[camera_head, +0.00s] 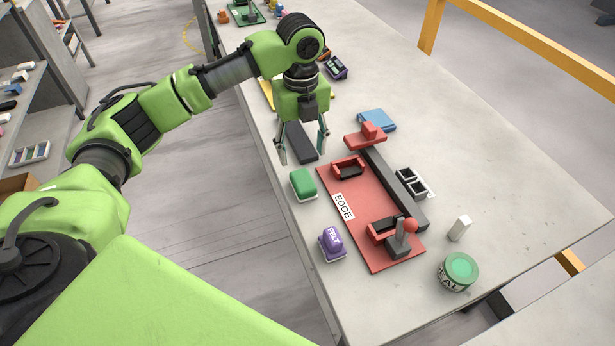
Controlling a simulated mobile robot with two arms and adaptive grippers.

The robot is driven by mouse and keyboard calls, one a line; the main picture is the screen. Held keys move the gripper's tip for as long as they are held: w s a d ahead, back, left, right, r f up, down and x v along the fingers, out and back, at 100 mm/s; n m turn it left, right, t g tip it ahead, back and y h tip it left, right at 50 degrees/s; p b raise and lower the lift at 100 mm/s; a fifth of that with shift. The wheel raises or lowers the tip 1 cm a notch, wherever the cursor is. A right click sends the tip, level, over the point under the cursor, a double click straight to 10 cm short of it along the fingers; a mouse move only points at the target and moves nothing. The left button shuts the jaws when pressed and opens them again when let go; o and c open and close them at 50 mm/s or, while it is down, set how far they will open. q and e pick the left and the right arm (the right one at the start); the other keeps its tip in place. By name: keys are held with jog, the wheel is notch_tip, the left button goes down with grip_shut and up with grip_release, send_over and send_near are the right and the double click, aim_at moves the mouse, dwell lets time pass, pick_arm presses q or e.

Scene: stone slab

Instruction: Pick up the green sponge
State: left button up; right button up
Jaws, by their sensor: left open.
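The green sponge (303,183) is a small rounded green block with a pale underside. It lies on the stone slab near its left edge, left of a red board. My left gripper (303,154) points down over the slab with its two fingers spread apart. It is just beyond the sponge, farther from the camera, and not touching it as far as I can see. A dark grey block (300,143) shows behind and between the fingers. Whether the fingers touch this block I cannot tell. My right gripper is not in view.
The red board (373,223) marked EDGE carries red holders and a dark bar. A purple FELT block (332,244) sits nearer the camera. A green tin (458,272) and a white block (460,228) stand right. A blue item (378,119) lies behind. The slab's right side is clear.

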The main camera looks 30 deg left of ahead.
aim_at(303, 180)
pick_arm(q)
jog(key=f, duration=0.3)
jog(key=shift+s+f, duration=0.2)
jog(key=shift+s, duration=0.2)
notch_tip(303, 180, down, 2)
jog(key=shift+w+f+p, duration=0.15)
jog(key=shift+p, duration=0.15)
jog(key=shift+w+f, duration=0.1)
jog(key=shift+f, duration=0.15)
jog(key=shift+f+p, duration=0.45)
jog(key=shift+f, duration=0.35)
notch_tip(303, 180, down, 3)
jog(key=shift+r+p, duration=0.2)
jog(key=shift+p, duration=0.1)
jog(key=shift+w+f, duration=0.1)
jog(key=shift+f, duration=0.4)
jog(key=c, duration=1)
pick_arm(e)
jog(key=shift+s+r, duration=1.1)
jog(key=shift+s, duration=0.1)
